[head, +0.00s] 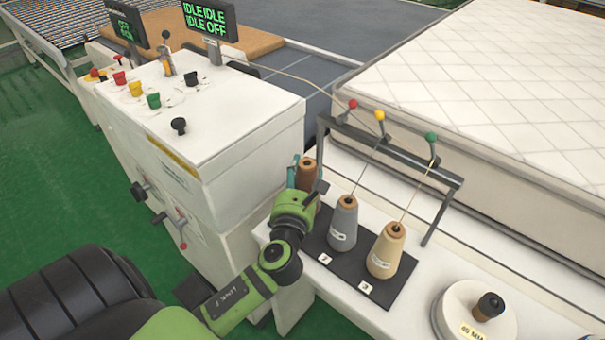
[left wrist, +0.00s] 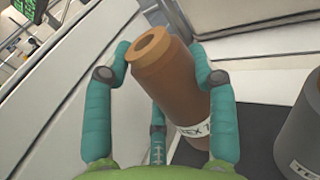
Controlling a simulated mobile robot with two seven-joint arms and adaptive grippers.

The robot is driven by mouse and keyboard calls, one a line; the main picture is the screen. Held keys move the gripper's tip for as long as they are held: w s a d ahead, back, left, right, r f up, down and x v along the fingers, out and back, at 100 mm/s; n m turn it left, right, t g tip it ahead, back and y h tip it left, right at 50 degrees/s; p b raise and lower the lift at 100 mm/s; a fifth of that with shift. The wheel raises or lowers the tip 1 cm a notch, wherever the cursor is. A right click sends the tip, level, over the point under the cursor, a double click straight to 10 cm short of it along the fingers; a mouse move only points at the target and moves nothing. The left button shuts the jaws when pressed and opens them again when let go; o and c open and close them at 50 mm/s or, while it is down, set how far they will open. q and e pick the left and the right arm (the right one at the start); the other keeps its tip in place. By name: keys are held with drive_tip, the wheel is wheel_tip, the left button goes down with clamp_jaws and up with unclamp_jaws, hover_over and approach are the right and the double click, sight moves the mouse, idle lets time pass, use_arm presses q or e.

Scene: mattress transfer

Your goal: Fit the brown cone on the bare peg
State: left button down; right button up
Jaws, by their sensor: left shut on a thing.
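My left gripper (head: 306,177) is shut on the brown cone (head: 306,170), at the far-left end of the dark cone base (head: 318,250). In the left wrist view the teal fingers (left wrist: 161,58) close around the upper part of the brown cone (left wrist: 163,72), which has a hollow tan top and a white label low on its side. It leans in that picture. The bare peg is not visible; my gripper and arm hide that end of the base. I cannot tell whether the cone touches the base. My right gripper is not in view.
A grey cone (head: 343,224) and a beige cone (head: 386,250) stand right of my gripper. Threads run up to a dark frame (head: 395,155) with coloured knobs.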

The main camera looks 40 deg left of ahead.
sight(302, 188)
use_arm(q)
drive_tip(key=shift+f+b, duration=1.4)
drive_tip(key=shift+f, duration=0.55)
drive_tip(key=shift+c, duration=1.5)
unclamp_jaws()
drive_tip(key=v, duration=1.2)
